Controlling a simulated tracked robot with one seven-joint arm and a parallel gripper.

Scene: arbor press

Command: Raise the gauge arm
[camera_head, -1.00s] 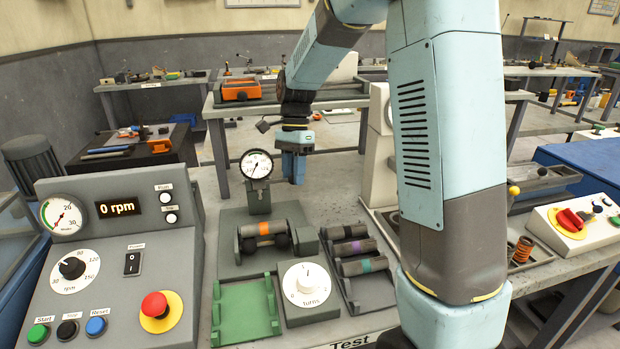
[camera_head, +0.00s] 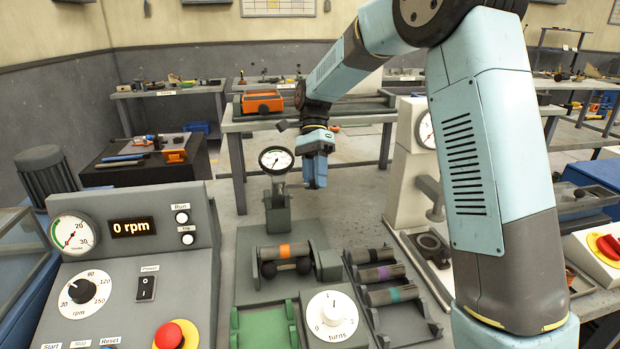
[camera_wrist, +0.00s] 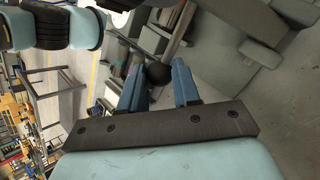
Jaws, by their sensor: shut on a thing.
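The round white dial gauge (camera_head: 277,160) faces my body camera on top of a grey post (camera_head: 278,212), behind the roller with an orange band (camera_head: 285,252). My gripper (camera_head: 316,182) points down just to the right of the dial, above the fixture plate. In the wrist view, a black ball knob (camera_wrist: 158,72) sits between the two blue fingers of my gripper (camera_wrist: 158,80), which are shut on it. A grey bar beside the knob runs toward the top of that view. In the head view the knob is hidden by the fingers.
A control panel (camera_head: 130,270) reading 0 rpm stands at the left. A turns dial (camera_head: 332,315) and a tray with several banded rollers (camera_head: 390,292) lie in front. A beige press with a gauge (camera_head: 412,165) stands right of my gripper.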

